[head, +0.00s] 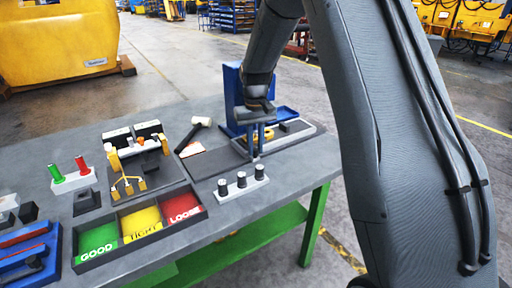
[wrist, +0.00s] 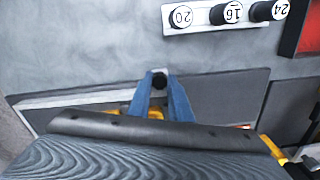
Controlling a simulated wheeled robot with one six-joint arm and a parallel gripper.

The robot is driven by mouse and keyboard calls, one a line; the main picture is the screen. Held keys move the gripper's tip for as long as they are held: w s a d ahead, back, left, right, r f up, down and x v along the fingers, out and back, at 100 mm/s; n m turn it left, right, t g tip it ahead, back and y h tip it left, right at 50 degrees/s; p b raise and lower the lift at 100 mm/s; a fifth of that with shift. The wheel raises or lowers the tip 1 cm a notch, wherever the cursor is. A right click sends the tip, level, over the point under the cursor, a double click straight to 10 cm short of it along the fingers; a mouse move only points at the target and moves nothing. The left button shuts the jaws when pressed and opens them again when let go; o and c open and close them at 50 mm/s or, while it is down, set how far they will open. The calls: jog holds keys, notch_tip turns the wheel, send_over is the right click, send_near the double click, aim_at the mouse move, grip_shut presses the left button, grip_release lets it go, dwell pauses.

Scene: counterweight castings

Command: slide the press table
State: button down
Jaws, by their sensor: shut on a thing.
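The blue press (head: 232,92) stands at the right end of the workbench. A light-edged press table (head: 312,131) lies low in front of it and carries a yellow ring and a dark part. My gripper (head: 256,148) points down at the front edge of this table. Its blue fingers (wrist: 162,92) are shut on a small black knob (wrist: 160,80) at that edge in the wrist view. My gripper body hides most of the press table in the wrist view. A dark flat plate (head: 212,157) extends left of the fingers.
A block with several black numbered pegs (head: 240,185) stands just in front, also in the wrist view (wrist: 225,15). Sorting bins (head: 142,223) marked GOOD, TIGHT and LOOSE lie left. A white-headed hammer (head: 201,122) lies behind. The bench (head: 290,181) is bare at front right.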

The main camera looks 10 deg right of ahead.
jog(key=shift+w+r, duration=0.1)
jog(key=c, duration=1.6)
grip_release()
jog(key=shift+r+b, duration=1.15)
jog(key=shift+r, duration=2.7)
